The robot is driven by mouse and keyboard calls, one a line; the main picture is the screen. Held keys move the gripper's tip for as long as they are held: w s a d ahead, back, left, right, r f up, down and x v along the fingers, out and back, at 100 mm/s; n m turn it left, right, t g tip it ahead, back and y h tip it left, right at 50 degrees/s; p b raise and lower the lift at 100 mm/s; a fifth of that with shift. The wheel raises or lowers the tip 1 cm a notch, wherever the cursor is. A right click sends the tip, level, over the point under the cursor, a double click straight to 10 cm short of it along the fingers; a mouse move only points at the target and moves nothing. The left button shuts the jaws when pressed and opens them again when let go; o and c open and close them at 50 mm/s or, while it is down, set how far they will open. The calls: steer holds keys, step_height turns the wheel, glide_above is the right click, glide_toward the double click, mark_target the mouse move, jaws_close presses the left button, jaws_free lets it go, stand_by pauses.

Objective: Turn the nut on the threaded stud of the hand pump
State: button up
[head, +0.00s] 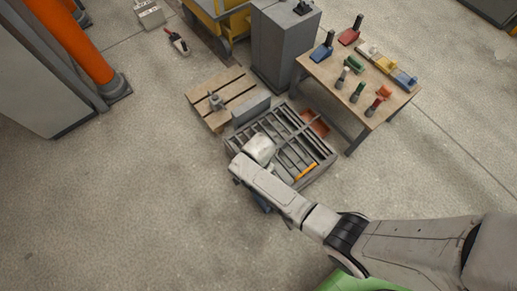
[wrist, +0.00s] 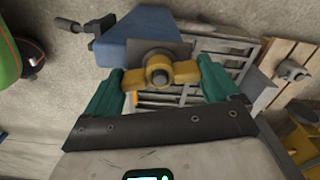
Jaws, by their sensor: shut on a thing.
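In the wrist view a yellow winged nut (wrist: 173,73) sits around the dark threaded stud (wrist: 158,75) in front of a grey plate. Behind the plate is the blue body of the hand pump (wrist: 120,45), with a dark handle (wrist: 70,25) at upper left. My gripper (wrist: 160,80) has its teal fingers at the two wings of the nut and is shut on it. In the head view my arm hides the nut, the stud and the fingers. Only a bit of blue (head: 262,206) shows below my wrist.
The slatted grey panel mould (head: 328,154) lies just beyond my wrist, with an orange-handled tool (head: 306,171) on it. A wooden pallet (head: 235,82) and a grey block (head: 251,109) lie behind. A workbench (head: 345,88) with several tools stands at the right.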

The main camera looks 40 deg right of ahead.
stand_by(0.3)
steer(key=shift+n+p, duration=0.3)
steer(key=shift+n, duration=1.6)
steer(key=shift+n, duration=0.4)
steer(key=shift+n+p, duration=0.35)
steer(key=shift+n, duration=0.95)
steer(key=shift+n, duration=1.7)
steer(key=shift+p, duration=0.3)
